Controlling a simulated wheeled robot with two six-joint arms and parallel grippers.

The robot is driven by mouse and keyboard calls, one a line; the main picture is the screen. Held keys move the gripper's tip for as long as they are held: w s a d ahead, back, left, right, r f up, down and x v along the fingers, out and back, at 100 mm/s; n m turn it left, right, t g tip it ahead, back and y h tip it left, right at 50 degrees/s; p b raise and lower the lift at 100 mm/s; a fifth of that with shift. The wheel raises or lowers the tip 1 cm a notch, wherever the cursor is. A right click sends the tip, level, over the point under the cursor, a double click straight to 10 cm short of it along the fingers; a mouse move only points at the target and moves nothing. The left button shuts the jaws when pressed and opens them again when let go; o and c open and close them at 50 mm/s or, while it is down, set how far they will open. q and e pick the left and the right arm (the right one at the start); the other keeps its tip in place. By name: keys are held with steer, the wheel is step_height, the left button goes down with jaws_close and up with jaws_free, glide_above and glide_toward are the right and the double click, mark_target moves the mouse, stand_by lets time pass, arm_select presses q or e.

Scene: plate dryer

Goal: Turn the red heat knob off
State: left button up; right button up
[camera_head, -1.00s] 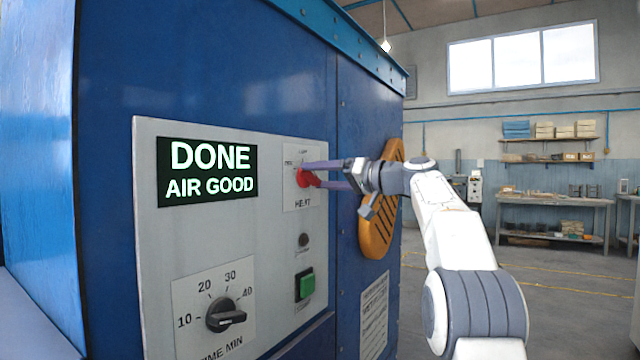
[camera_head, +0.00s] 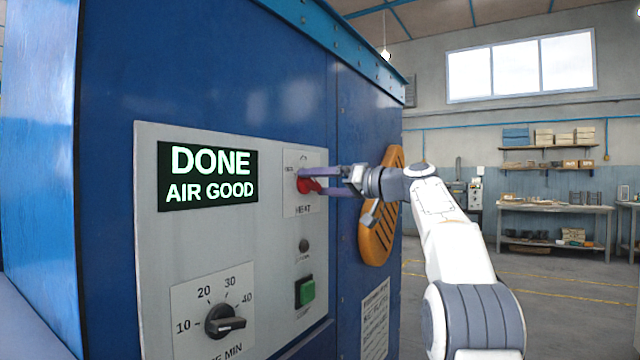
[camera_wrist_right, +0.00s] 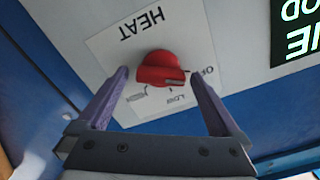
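The red heat knob (camera_head: 306,184) is on a white HEAT label plate on the machine's grey panel. In the right wrist view the knob (camera_wrist_right: 160,70) sits between the two purple fingers of my right gripper (camera_wrist_right: 159,74). The fingers are apart, with a narrow gap visible beside the knob, clearer on the left. The knob's dark mark is on its right side, toward the OFF lettering; its exact setting is hard to tell. In the head view my right gripper (camera_head: 308,180) reaches the knob from the right and partly covers it. My left gripper is not in view.
The display (camera_head: 207,176) reads DONE, AIR GOOD. Below the knob are a small dark round part (camera_head: 304,245) and a green button (camera_head: 305,292). A black time knob (camera_head: 224,320) is lower left. An orange slotted piece (camera_head: 380,235) stands out beside my right wrist.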

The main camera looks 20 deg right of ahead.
steer(key=b+v, duration=0.2)
steer(key=v, duration=0.8)
steer(key=shift+s+d, duration=0.2)
